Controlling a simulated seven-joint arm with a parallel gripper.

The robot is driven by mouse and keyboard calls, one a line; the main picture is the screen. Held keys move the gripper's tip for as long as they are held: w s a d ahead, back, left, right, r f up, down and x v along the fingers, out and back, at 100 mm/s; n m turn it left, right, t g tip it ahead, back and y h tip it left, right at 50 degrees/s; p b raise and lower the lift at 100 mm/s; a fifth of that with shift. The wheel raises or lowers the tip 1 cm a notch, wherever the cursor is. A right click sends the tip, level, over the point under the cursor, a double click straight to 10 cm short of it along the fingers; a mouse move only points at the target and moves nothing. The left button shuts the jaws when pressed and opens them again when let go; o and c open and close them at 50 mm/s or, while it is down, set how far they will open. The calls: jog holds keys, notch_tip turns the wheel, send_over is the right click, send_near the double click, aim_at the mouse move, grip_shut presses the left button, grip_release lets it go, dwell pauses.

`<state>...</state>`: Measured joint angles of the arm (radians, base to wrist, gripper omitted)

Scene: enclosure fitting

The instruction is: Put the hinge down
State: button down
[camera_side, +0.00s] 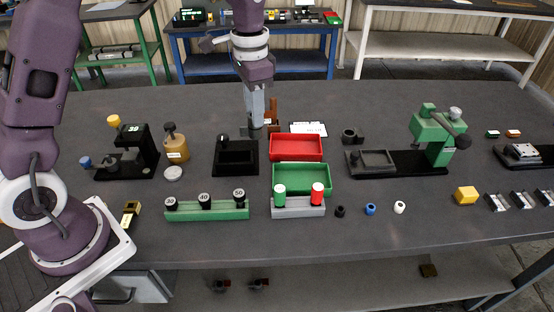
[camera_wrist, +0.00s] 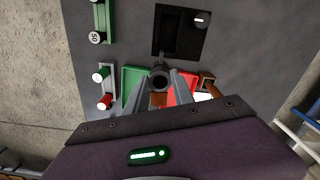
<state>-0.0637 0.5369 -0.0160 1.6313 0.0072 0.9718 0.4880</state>
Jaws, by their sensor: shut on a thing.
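My gripper (camera_side: 256,122) is over the table just behind the black tray fixture and the red tray. In the wrist view my gripper (camera_wrist: 160,88) has its fingers closed around a dark grey part with a round, ring-like end, which appears to be the hinge (camera_wrist: 160,78). In the side view the held part is mostly hidden at the fingertips and only a small dark bit shows. I cannot tell whether it touches the table.
A black fixture with a square recess (camera_side: 236,169) lies close by. A red tray (camera_side: 296,158) and a green tray (camera_side: 326,181) are to its right. A brown stand (camera_side: 272,112) and white card (camera_side: 309,128) are near my gripper. A green press (camera_side: 436,140) stands farther right.

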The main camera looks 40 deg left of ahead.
jog(key=w+d+m, duration=0.1)
jog(key=w+d, duration=0.2)
jog(key=d, duration=0.8)
send_over(300, 182)
notch_tip(300, 182, down, 10)
jog(key=shift+f, duration=0.25)
jog(key=shift+f, duration=0.1)
jog(key=c, duration=1.1)
grip_release()
